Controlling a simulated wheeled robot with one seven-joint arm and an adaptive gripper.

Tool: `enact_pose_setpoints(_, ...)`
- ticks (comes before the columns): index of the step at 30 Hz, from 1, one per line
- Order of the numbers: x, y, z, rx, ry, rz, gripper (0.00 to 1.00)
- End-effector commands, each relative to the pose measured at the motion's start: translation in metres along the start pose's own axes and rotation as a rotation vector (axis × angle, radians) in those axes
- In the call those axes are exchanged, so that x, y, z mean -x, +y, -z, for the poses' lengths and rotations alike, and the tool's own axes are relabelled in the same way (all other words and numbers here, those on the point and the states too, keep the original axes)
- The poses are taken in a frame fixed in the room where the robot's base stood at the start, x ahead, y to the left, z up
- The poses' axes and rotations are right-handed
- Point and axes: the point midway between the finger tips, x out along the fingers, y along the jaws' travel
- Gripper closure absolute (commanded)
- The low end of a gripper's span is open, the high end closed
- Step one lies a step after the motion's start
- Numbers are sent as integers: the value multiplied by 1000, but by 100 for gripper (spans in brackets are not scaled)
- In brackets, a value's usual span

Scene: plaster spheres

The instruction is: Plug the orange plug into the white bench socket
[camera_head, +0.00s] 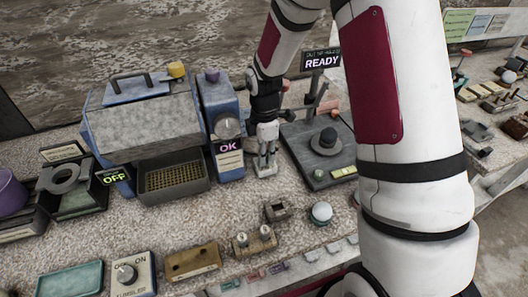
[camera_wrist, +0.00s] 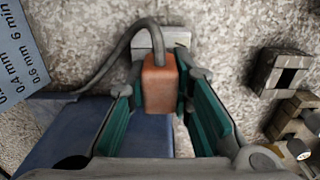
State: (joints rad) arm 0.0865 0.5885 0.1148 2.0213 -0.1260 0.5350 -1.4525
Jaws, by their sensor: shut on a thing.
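The orange plug (camera_wrist: 160,88) is between the teal pads of my gripper (camera_wrist: 160,95) in the wrist view, and the gripper is shut on it. A grey cable (camera_wrist: 112,60) curves from near the plug's far end towards the left. A white block, which looks like the bench socket (camera_wrist: 172,37), lies just beyond and partly behind the plug. Whether the plug touches or enters it I cannot tell. In the head view my gripper (camera_head: 266,150) points down beside the blue machine, above a small white block (camera_head: 264,169). The plug is not clear there.
The blue machine (camera_head: 221,130) with an OK panel stands close on the left. A dark plate with a round knob (camera_head: 326,143) lies close on the right. A square-holed block (camera_head: 276,210) and a brass block with pegs (camera_head: 253,242) stand nearer the bench front.

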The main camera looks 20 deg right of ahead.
Motion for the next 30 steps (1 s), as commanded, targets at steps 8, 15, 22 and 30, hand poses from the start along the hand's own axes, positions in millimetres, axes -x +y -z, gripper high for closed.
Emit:
enact_pose_setpoints(8, -7, 0, 0, -1, 0, 1, 100)
enact_pose_setpoints(15, -12, 0, 0, -1, 0, 1, 100)
enact_pose_setpoints(22, -13, 0, 0, -1, 0, 1, 56)
enact_pose_setpoints(30, -13, 0, 0, 0, 0, 1, 56)
